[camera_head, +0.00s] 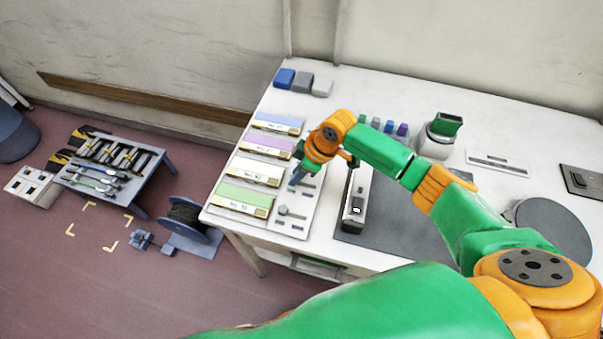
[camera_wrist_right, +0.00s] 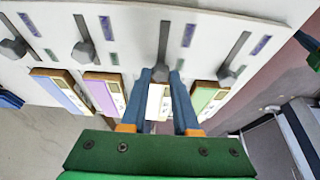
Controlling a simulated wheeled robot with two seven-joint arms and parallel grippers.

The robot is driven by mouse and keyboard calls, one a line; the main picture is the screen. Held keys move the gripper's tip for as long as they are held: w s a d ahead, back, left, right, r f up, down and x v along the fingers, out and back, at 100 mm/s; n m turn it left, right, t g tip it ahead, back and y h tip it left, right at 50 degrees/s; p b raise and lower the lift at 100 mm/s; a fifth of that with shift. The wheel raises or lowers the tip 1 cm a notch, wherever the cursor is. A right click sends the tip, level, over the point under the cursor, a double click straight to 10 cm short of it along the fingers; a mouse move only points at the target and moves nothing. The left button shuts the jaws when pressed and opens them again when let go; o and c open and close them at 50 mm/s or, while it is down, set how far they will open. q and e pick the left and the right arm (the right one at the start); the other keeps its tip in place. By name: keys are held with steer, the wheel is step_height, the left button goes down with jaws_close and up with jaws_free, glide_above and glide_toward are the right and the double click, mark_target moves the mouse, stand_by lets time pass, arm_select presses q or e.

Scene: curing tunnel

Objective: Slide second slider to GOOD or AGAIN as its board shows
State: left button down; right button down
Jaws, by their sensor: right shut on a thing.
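The slider panel (camera_head: 312,190) lies on the white table beside a row of coloured boards: blue (camera_head: 278,122), purple (camera_head: 266,144), white (camera_head: 258,170) and green (camera_head: 246,193). In the right wrist view each board has a slot and a dark knob, with a purple mark and a green mark along it. My right gripper (camera_head: 295,181) is shut on the knob (camera_wrist_right: 160,74) of the slider at the white board. That knob is at the board end of its slot, near the green mark. The small lettering is unreadable. My left gripper is out of view.
The green board's knob (camera_wrist_right: 228,76) is close beside my right fingers. A white and black device (camera_head: 355,200) stands on a dark mat (camera_head: 400,236) right of the panel.

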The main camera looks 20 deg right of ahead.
mark_target(305, 185)
steer(key=c, duration=0.7)
jaws_free()
steer(key=shift+w+a+r, duration=0.15)
steer(key=shift+r, duration=0.05)
steer(key=shift+o, duration=0.2)
steer(key=shift+a+f, duration=0.1)
steer(key=v, duration=0.7)
steer(key=shift+b, duration=0.3)
